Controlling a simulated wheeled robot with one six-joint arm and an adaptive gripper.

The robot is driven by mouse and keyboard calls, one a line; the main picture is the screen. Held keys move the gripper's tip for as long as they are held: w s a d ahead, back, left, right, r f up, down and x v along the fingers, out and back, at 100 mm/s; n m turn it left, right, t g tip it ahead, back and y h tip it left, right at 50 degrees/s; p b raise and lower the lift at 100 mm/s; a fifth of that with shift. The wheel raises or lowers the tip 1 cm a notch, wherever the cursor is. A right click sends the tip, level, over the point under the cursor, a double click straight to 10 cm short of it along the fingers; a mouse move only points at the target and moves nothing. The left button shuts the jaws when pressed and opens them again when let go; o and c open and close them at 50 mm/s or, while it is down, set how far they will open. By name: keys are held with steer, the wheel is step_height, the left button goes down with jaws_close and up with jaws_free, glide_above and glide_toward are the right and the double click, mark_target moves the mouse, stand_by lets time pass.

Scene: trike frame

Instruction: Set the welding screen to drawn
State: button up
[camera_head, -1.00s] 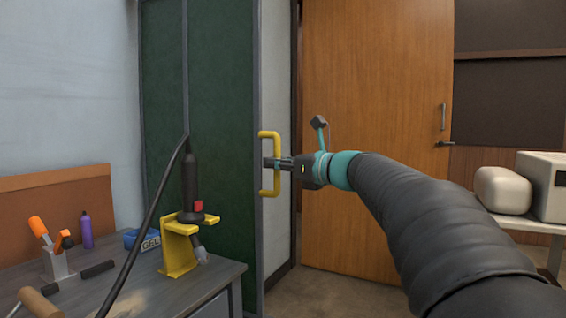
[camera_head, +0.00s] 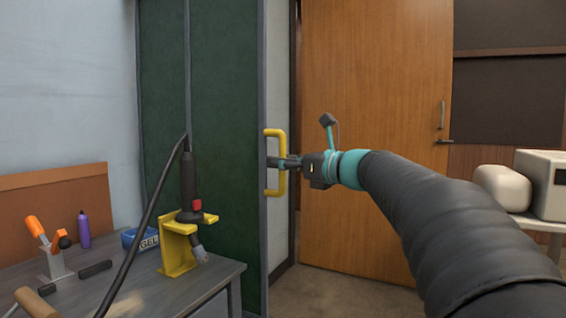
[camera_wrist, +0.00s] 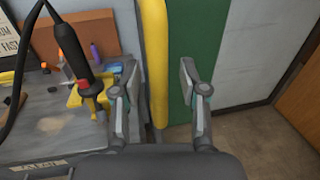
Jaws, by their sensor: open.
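The welding screen (camera_head: 222,120) is a dark green panelled sheet with grey upright edges, standing behind the bench; part of it shows in the wrist view (camera_wrist: 198,45). A yellow D-shaped handle (camera_head: 282,142) sits at its right edge. My gripper (camera_head: 276,162) reaches the handle from the right. In the wrist view, my gripper (camera_wrist: 158,78) is open, with one finger on each side of the upright yellow handle bar (camera_wrist: 155,45). I cannot tell whether either finger touches it.
A grey bench (camera_head: 215,273) at the left carries a black corded tool (camera_head: 189,180) in a yellow stand (camera_head: 176,250), a blue gel box (camera_head: 142,239) and a purple bottle (camera_head: 83,230). A wooden door (camera_head: 370,100) stands behind. Floor (camera_head: 335,293) shows clear beyond the bench.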

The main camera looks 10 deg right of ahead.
steer(key=v, duration=1.2)
steer(key=s+f+n+g+h, duration=0.3)
steer(key=f+n, duration=0.4)
steer(key=f, duration=0.4)
steer(key=s+f+n+g+h, duration=0.35)
steer(key=f+n, duration=0.25)
steer(key=f, duration=0.5)
steer(key=s+a+f+n+g+h+p, duration=0.1)
steer(key=s+a+f+n+h, duration=0.1)
steer(key=s+f+n, duration=0.3)
steer(key=s+a+f+n+g+h+p, duration=0.1)
steer(key=s+a+f+n+h+p, duration=0.1)
steer(key=s+n, duration=0.8)
steer(key=shift+s+a+f+h, duration=0.45)
steer(key=shift+s+a+f, duration=0.9)
steer(key=shift+s+a, duration=0.4)
